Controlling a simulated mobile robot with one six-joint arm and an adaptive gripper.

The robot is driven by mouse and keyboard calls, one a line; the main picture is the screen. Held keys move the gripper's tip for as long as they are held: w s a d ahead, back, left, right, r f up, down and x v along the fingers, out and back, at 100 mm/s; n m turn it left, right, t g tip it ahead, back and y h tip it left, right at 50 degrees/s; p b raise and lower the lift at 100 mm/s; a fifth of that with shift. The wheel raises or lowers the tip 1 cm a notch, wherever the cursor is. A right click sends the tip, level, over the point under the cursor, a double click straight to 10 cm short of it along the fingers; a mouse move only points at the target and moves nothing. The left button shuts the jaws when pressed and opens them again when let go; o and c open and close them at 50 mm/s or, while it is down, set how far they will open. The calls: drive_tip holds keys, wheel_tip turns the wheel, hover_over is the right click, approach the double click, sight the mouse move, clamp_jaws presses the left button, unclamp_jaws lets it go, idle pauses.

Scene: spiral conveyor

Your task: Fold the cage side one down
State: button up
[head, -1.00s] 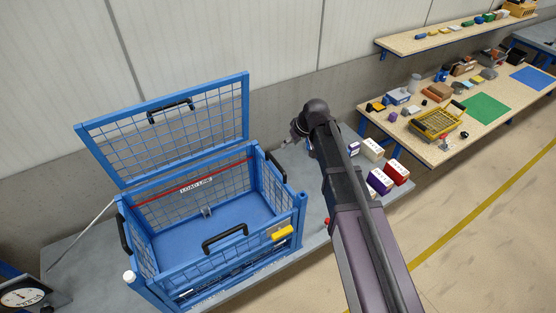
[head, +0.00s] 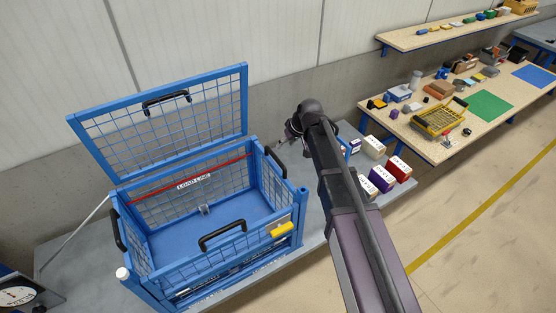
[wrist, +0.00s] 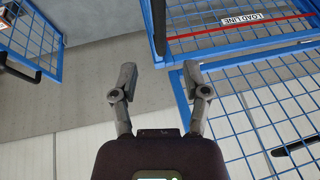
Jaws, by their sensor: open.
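The blue wire-mesh cage (head: 205,283) stands on a grey table, its lid (head: 160,115) raised at the back. Its sides are upright around a blue floor. The near side has a black handle (head: 222,235) and a yellow latch piece (head: 282,230). Other black handles show on the right side (head: 275,162) and left side (head: 117,230). My gripper (head: 291,132) is right of the cage, partly hidden by my arm. In the wrist view my gripper (wrist: 160,78) is open with nothing between its fingers; blue mesh (wrist: 240,110) lies behind and right of them.
A red bar with a LOAD LINE label (head: 193,181) crosses the cage's back. Several small boxes (head: 383,179) stand on the grey table (head: 395,200) right of my arm. A wooden bench (head: 445,140) with tools and a yellow basket (head: 440,117) stands farther right.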

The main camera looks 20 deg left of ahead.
sight(276, 156)
drive_tip(key=shift+b+x, duration=3.85)
drive_tip(key=shift+x, duration=0.75)
drive_tip(key=shift+r, duration=0.1)
clamp_jaws()
drive_tip(key=shift+d, duration=0.1)
